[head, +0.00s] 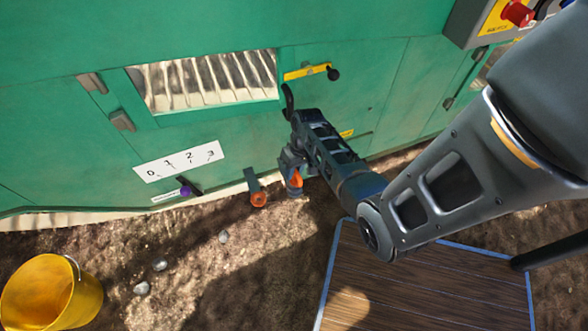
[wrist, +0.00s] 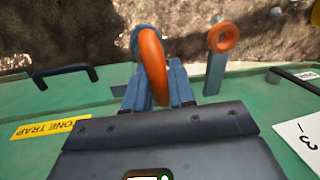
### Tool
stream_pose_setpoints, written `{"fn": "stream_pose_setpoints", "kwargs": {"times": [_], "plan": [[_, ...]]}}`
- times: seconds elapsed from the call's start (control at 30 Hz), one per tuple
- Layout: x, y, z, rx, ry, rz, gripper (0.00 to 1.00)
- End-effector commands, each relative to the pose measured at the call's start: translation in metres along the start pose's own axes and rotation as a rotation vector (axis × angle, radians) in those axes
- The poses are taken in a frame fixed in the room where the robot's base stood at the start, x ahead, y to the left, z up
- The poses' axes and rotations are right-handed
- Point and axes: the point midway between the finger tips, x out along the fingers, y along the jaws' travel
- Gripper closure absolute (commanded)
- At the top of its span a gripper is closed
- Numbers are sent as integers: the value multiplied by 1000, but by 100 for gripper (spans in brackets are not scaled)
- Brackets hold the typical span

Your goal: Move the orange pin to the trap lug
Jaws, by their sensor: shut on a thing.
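My gripper (head: 293,163) is shut on the orange pin (head: 297,180), low in front of the green machine. In the wrist view the pin's orange ring (wrist: 152,65) stands between my two fingers (wrist: 155,90). A grey lug (head: 295,191) shows just below the pin in the head view, partly hidden; I cannot tell whether the pin touches it. To its left, a grey bracket (head: 252,180) carries an orange ring (head: 259,199); this bracket also shows right of the pin in the wrist view (wrist: 215,70).
The yellow "stone trap" label (wrist: 48,129) and a black handle (wrist: 65,73) are beside my gripper. A lever with a purple knob (head: 185,191) sits under a 0–3 scale (head: 180,160). A yellow bucket (head: 50,295) and wooden platform (head: 430,290) stand on the ground.

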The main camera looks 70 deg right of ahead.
Motion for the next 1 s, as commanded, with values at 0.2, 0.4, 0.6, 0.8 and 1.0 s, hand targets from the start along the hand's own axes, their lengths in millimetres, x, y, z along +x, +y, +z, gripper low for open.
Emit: {"fn": "stream_pose_setpoints", "kwargs": {"times": [0.2,0.4,0.6,0.8,1.0], "plan": [[1,0,0,0,0,0,100],[1,0,0,0,0,0,71],[1,0,0,0,0,0,52],[2,0,0,0,0,0,46],[-6,0,0,0,-1,0,46]]}}
